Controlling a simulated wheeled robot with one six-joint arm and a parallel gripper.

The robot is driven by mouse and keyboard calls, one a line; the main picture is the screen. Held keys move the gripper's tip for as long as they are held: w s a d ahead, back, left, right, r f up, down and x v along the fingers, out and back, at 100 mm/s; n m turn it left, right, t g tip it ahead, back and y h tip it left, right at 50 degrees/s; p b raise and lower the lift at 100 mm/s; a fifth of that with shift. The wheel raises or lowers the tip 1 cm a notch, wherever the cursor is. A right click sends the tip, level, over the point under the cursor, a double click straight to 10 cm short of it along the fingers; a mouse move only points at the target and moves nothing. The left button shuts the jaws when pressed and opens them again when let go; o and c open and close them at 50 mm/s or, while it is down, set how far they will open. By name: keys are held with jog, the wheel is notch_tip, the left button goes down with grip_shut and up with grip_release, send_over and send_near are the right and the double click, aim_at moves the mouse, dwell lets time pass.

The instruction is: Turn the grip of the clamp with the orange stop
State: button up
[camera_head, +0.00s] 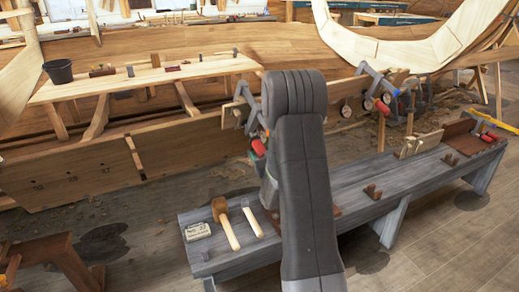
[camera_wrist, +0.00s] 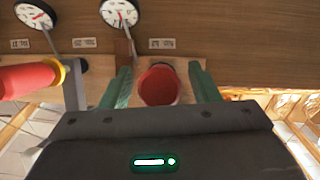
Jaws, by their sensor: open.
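In the wrist view my gripper (camera_wrist: 160,70) is open, with a green finger on each side of a round red grip (camera_wrist: 160,86). The grip is seen nearly end-on, and there is a gap on both sides. I cannot make out a stop on it. A second red grip (camera_wrist: 25,80) with a yellow stop (camera_wrist: 58,71) lies left of the fingers. In the head view a grey clamp (camera_head: 245,92) and a red grip (camera_head: 258,147) show beside my arm, which hides much there. Another clamp (camera_head: 376,82) with a red grip (camera_head: 382,107) stands to the right.
White dials (camera_wrist: 119,12) and small labels sit on the plank ahead. A grey bench (camera_head: 350,195) runs along the hull, with a mallet (camera_head: 220,208) and a chisel (camera_head: 252,222) on it. A wooden plank bench (camera_head: 150,80) and a black bucket (camera_head: 59,72) are at left.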

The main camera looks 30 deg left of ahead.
jog(key=shift+w+a, duration=0.45)
jog(key=shift+a, duration=0.15)
jog(key=c, duration=1)
jog(key=shift+f+b, duration=0.15)
jog(key=shift+b, duration=0.35)
jog(key=shift+m+g+y+b, duration=0.4)
jog(key=shift+m+g+b, duration=0.25)
jog(key=shift+b, duration=0.25)
jog(key=m+g+y, duration=0.1)
jog(key=m+g+y+b, duration=0.1)
jog(key=m, duration=0.1)
jog(key=shift+s+a+r+g, duration=0.1)
jog(key=shift+s+r+g, duration=0.1)
jog(key=shift+g, duration=0.15)
jog(key=shift+m+y, duration=0.25)
jog(key=shift+y, duration=0.15)
